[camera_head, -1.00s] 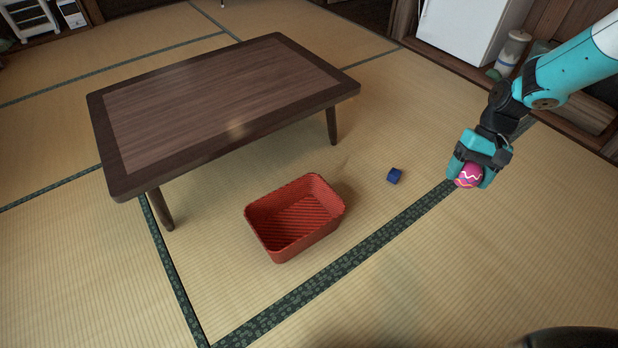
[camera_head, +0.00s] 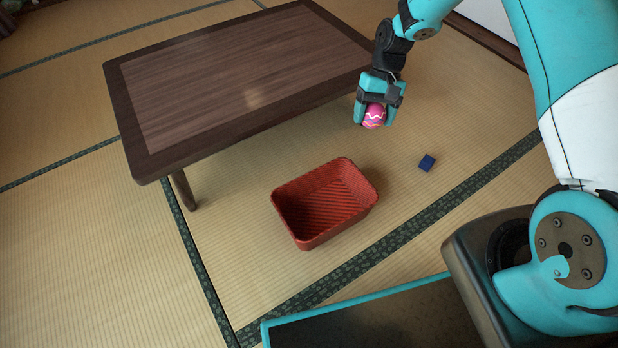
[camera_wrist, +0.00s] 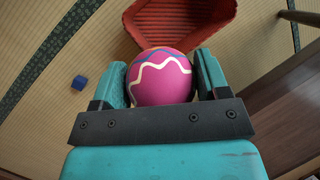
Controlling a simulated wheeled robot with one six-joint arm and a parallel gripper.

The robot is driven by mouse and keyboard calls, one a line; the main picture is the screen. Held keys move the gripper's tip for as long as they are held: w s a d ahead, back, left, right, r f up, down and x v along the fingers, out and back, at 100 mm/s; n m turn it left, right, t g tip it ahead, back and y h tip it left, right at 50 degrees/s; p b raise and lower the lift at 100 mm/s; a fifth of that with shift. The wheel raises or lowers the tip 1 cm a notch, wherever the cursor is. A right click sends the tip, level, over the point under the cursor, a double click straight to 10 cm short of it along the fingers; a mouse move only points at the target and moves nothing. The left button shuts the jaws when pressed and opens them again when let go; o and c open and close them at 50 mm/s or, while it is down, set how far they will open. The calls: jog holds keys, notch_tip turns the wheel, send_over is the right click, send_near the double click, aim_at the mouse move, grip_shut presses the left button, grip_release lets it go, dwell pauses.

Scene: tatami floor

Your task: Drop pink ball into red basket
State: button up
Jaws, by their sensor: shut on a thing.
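The pink ball (camera_head: 374,116) has white and blue wavy lines. My gripper (camera_head: 374,118) is shut on it and holds it in the air, up and to the right of the basket in the head view. In the wrist view the ball (camera_wrist: 160,80) sits between the two teal fingers. The red basket (camera_head: 290,215) stands upright on the tatami, and it looks empty. In the wrist view the basket (camera_wrist: 215,40) shows beyond the ball, which hides part of its near edge.
A low dark wooden table (camera_head: 150,165) stands behind and left of the basket, close to my gripper in the head view. A small blue cube (camera_head: 427,163) lies on the mat right of the basket. The tatami left and in front of the basket is clear.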

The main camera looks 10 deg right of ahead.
jog(key=a+f+m+t+b, duration=0.1)
jog(key=a+f+m+b, duration=0.2)
jog(key=f, duration=0.6)
jog(key=s+a+f+m+t+y+b, duration=0.1)
jog(key=a+f+m+b, duration=0.2)
jog(key=f+b, duration=0.3)
jog(key=a+f+m+t+y+b, duration=0.1)
jog(key=a+f+m+b, duration=0.2)
jog(key=f, duration=1)
jog(key=shift+s+a+f+m+t+b, duration=0.3)
jog(key=shift+s+a+m+b, duration=0.15)
jog(key=shift+b, duration=0.65)
jog(key=o, duration=1)
jog(key=p+v, duration=0.9)
jog(key=v, duration=0.8)
jog(key=shift+d+r, duration=0.15)
jog(key=shift+d, duration=0.05)
jog(key=shift+w+r, duration=0.1)
